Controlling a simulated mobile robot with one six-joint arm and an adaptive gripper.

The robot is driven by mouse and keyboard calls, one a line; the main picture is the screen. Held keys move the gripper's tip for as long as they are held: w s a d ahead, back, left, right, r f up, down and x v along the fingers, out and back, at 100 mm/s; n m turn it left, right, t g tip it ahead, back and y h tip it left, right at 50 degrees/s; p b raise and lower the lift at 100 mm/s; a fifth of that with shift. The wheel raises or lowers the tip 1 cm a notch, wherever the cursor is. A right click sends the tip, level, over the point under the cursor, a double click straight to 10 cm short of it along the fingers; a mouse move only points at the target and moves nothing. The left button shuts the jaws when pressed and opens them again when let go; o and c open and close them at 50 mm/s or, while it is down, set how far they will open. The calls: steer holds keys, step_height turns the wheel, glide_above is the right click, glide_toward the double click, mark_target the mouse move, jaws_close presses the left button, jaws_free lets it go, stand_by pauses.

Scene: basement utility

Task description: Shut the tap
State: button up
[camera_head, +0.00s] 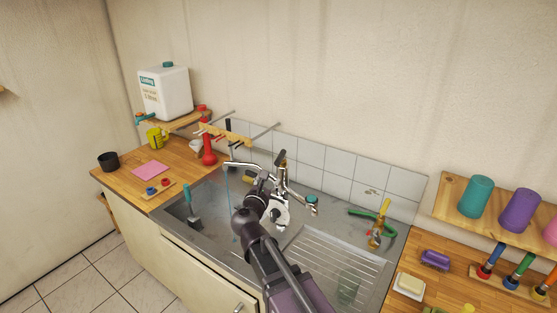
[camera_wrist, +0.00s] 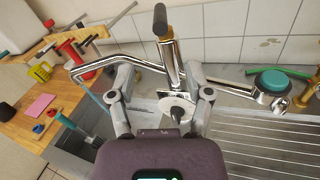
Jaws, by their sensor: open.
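The chrome tap (camera_head: 284,176) stands at the back of the steel sink. In the wrist view the tap (camera_wrist: 172,72) has an upright lever with a black grip (camera_wrist: 160,20) above a brass collar. Its spout (camera_wrist: 105,62) reaches left, and a thin bluish stream of water (camera_head: 228,190) falls from its end. A branch to the right ends in a teal cap (camera_wrist: 272,82). My gripper (camera_wrist: 158,72) is open and empty, with its fingers either side of the tap body in the picture, below the lever. I cannot tell whether they touch it. In the head view my gripper (camera_head: 271,188) partly hides the tap.
A steel sink (camera_head: 215,232) with a ribbed drainer (camera_head: 335,262) lies below. A teal-handled brush (camera_head: 190,204) stands in the basin. A green hose with a brass fitting (camera_head: 377,238) lies on the right.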

mark_target(280, 156)
steer(key=x, duration=1.3)
steer(key=shift+w+f, duration=0.1)
steer(key=shift+w, duration=0.1)
steer(key=shift+d, duration=0.1)
jaws_close()
